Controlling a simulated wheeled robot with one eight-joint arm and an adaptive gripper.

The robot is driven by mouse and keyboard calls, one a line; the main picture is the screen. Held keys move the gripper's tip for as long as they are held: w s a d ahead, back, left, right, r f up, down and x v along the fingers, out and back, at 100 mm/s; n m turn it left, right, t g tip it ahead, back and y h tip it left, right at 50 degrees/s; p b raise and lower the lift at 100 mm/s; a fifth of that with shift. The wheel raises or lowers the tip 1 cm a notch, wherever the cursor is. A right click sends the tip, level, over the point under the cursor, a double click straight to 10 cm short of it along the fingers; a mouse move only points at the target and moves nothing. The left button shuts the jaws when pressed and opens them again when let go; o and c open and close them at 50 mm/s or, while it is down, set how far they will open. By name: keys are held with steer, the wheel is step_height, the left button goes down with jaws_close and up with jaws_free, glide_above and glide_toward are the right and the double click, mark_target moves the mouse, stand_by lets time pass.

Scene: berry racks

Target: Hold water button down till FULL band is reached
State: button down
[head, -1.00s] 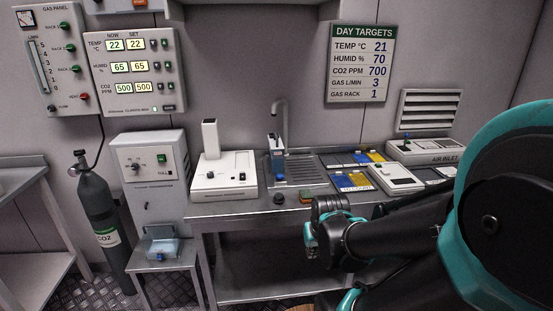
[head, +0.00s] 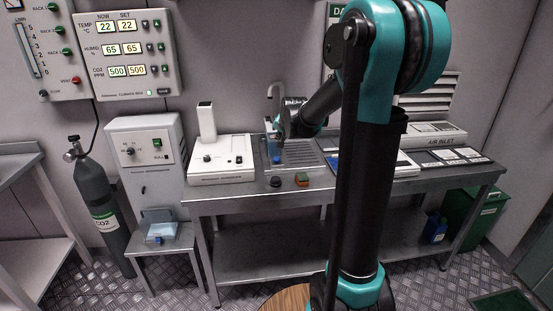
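A white cabinet (head: 141,190) stands left of the bench. Its front panel (head: 145,150) has a dark knob, a green-lit switch and a small blue spot; its lettering is too small to read now. A clear bluish container (head: 158,231) with a blue cap sits on the low stand before it. At the bench sink, a blue object (head: 275,152) stands below the tap. My gripper (head: 284,122) is at the sink, close to the tap and blue object, well right of the cabinet. Its fingers are too small and dark to tell whether open; contact is unclear. No water level band is readable.
A white device (head: 222,170) with a tall post sits on the bench (head: 240,200) between cabinet and sink. A dark knob (head: 275,181) and an orange-green block (head: 302,180) lie near the front edge. A CO2 cylinder (head: 98,205) stands left. My arm hides the bench's middle right.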

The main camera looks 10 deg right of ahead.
steer(key=r, duration=0.1)
glide_above(277, 159)
steer(key=shift+w+r+m+t, duration=0.15)
steer(key=shift+m+t, duration=0.15)
steer(key=shift+m, duration=0.1)
steer(key=shift+f, duration=4.4)
steer(key=shift+f, duration=0.1)
steer(key=shift+f, duration=0.3)
steer(key=shift+f, duration=0.55)
steer(key=shift+r, duration=0.95)
steer(key=shift+r, duration=0.1)
